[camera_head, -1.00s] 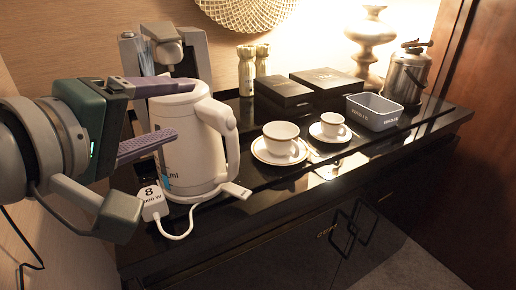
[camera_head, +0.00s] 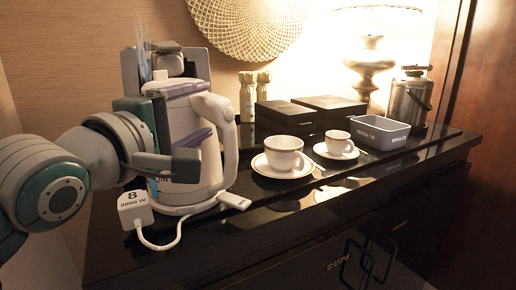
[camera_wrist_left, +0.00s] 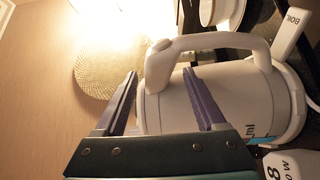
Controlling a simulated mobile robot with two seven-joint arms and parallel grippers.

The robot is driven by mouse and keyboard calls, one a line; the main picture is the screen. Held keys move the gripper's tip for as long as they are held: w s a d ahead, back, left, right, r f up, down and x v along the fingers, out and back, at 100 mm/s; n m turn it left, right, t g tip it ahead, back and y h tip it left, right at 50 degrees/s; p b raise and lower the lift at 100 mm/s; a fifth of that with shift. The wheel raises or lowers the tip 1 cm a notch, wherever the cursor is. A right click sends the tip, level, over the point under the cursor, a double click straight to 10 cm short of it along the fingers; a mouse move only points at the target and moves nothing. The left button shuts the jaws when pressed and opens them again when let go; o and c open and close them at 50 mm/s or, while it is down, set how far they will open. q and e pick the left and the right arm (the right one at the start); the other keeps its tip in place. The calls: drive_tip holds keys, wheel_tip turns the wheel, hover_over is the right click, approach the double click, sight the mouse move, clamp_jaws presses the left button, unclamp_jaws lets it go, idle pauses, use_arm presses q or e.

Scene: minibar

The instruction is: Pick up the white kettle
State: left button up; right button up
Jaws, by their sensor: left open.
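The white kettle (camera_head: 205,158) stands upright at the left end of the dark counter, its handle (camera_head: 227,135) facing right. My left gripper (camera_head: 186,113) is at the kettle's left side, open, with one purple finger near the top and the other across the upper body. Its palm hides part of the kettle's left side. In the left wrist view the kettle (camera_wrist_left: 230,88) fills the middle and right. The two fingers of the left gripper (camera_wrist_left: 160,74) are spread there, and the handle (camera_wrist_left: 215,42) lies beyond their tips. Contact cannot be told. My right gripper is out of view.
A white plug block (camera_head: 134,209) with a cord and a switch tag (camera_head: 234,200) lie in front of the kettle. A coffee machine (camera_head: 150,65) stands behind it.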

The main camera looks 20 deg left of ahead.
use_arm(q)
drive_tip(key=w, duration=0.3)
drive_tip(key=shift+w, duration=0.2)
clamp_jaws()
idle(0.4)
drive_tip(key=shift+r, duration=0.3)
